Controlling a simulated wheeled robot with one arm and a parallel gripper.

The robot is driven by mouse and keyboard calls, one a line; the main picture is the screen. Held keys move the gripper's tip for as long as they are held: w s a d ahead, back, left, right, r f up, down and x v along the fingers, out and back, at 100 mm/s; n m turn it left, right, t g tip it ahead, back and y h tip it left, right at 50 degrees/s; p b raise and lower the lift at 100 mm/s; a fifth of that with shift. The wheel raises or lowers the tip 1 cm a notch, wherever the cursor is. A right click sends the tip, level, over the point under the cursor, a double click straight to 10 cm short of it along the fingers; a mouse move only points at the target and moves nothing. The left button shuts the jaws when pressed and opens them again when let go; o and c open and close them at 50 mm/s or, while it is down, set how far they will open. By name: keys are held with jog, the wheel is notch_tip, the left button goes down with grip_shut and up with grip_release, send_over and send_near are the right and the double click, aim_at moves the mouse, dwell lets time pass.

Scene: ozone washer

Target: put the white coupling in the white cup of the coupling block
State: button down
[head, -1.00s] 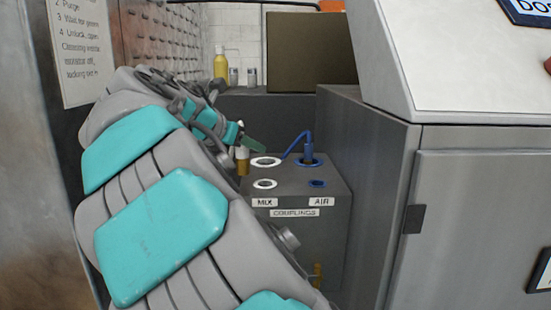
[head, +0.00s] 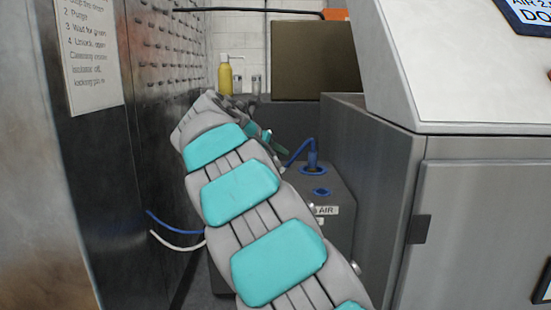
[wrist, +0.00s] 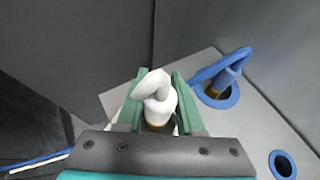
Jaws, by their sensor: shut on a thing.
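The white coupling (wrist: 158,106), with its thick white hose bent over the top and a brassy lower end, stands between the green fingers of my gripper (wrist: 158,80) in the wrist view. The fingers are shut on it. It is over the grey coupling block (wrist: 262,122); whether its lower end touches the block or a cup cannot be told. In the head view my arm covers the left part of the block (head: 338,192) and hides the white cup and coupling. Only a bit of my gripper (head: 273,143) shows there.
A blue coupling (head: 312,158) with a blue hose stands in the larger blue cup (wrist: 217,97), right of my gripper. A smaller blue cup (wrist: 283,164) is empty. The steel cabinet (head: 365,160) rises close on the right. Blue and white hoses (head: 172,228) hang at left.

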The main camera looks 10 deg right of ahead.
jog(key=shift+f, duration=0.9)
jog(key=shift+f, duration=0.1)
jog(key=c, duration=0.5)
grip_release()
jog(key=shift+f, duration=0.1)
jog(key=shift+c, duration=0.2)
jog(key=v, duration=1.2)
jog(key=shift+s, duration=0.1)
